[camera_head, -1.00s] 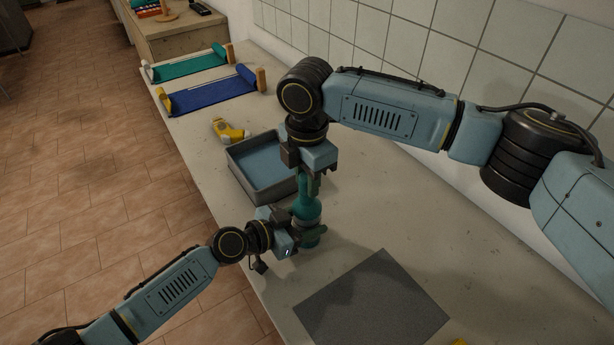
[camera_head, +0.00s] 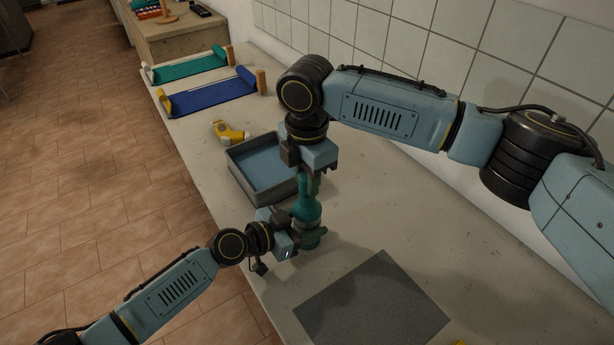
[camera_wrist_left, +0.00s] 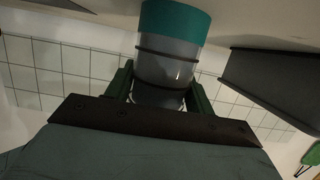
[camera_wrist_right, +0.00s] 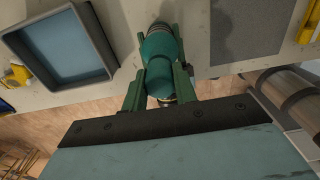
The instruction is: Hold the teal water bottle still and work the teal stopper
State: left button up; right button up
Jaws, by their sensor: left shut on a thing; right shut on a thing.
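The teal water bottle (camera_head: 306,209) stands upright on the counter, with its lower part partly hidden by my left gripper. My left gripper (camera_head: 311,238) is shut on the bottle's body from the left side. The left wrist view shows the bottle (camera_wrist_left: 172,60), with a teal band and a greyish body, between the fingers. My right gripper (camera_head: 309,184) points down from above and is shut on the teal stopper (camera_wrist_right: 160,78) at the bottle's top. The fingers hide much of the stopper, so I cannot tell how it sits in the neck.
A grey tray (camera_head: 240,174) with a blue inside stands just behind the bottle. A yellow and white object (camera_head: 229,132) lies beyond it. A dark grey mat (camera_head: 372,305) lies in front. The counter to the right is clear.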

jog(key=shift+r, duration=1.7)
dwell(0.4)
jog(key=shift+r, duration=0.85)
jog(key=shift+r, duration=1.2)
pick_arm(q)
jog(key=o, duration=1.3)
jog(key=shift+c, duration=0.2)
